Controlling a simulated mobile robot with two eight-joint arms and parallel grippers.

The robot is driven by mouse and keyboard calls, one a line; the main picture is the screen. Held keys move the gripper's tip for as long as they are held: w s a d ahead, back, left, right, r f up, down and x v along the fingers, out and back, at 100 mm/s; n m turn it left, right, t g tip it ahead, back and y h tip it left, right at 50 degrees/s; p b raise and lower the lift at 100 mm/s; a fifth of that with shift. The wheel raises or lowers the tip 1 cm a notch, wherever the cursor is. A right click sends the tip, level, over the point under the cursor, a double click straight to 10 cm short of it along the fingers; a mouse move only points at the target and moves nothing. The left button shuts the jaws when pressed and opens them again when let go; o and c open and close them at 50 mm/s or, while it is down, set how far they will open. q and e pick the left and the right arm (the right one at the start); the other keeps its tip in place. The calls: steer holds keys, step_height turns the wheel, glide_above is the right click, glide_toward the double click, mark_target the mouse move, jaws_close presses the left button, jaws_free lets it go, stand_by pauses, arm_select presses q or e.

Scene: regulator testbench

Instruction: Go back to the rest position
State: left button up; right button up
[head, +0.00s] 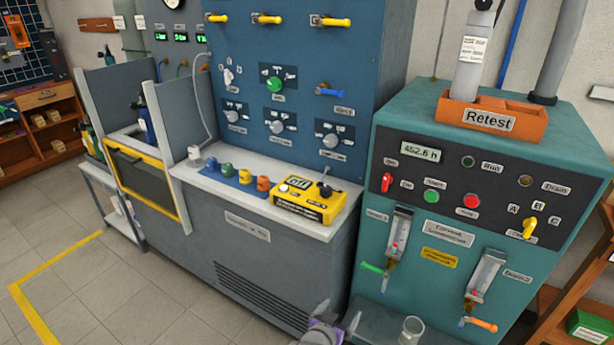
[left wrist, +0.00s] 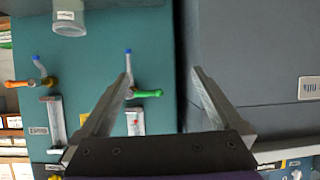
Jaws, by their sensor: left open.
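My left gripper (head: 340,315) is at the bottom edge of the head view, in front of the gap between the grey-blue bench and the teal machine (head: 425,290). In the left wrist view its two fingers (left wrist: 160,80) are spread apart with nothing between them. That view looks upside down. The green valve lever (left wrist: 147,94) shows near the left finger's tip, and I cannot tell how far it is in depth. A clear glass container (head: 411,330) stands at the machine's lower front, to the right of the gripper. My right gripper is in neither view.
The teal machine has a green lever (head: 372,266) and an orange lever (head: 484,325) on its front. An orange tray (head: 490,118) marked "Retest" holds a grey cylinder on top. A yellow device (head: 308,203) lies on the bench (head: 270,255). Open floor (head: 80,285) lies at left.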

arm_select(q)
steer(key=s+a+r+n+g+y, duration=0.1)
steer(key=s+a+r, duration=0.15)
steer(key=a, duration=0.25)
steer(key=s+a+r+g+y, duration=0.1)
steer(key=s+a+r, duration=0.15)
steer(key=a, duration=0.25)
steer(key=s+a+n+g+y, duration=0.2)
steer(key=s+a, duration=0.6)
steer(key=s, duration=0.5)
steer(key=s+a+n+g+y, duration=0.2)
steer(key=s+a+g, duration=0.1)
steer(key=s+a, duration=0.8)
step_height(320, 180, up, 25)
steer(key=d+t+p, duration=0.1)
steer(key=d+p, duration=0.1)
steer(key=p, duration=1.9)
steer(key=shift+d, duration=0.15)
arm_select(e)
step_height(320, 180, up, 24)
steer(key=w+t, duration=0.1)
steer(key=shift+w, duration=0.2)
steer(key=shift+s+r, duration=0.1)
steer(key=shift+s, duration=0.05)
arm_select(q)
steer(key=shift+w+d, duration=0.1)
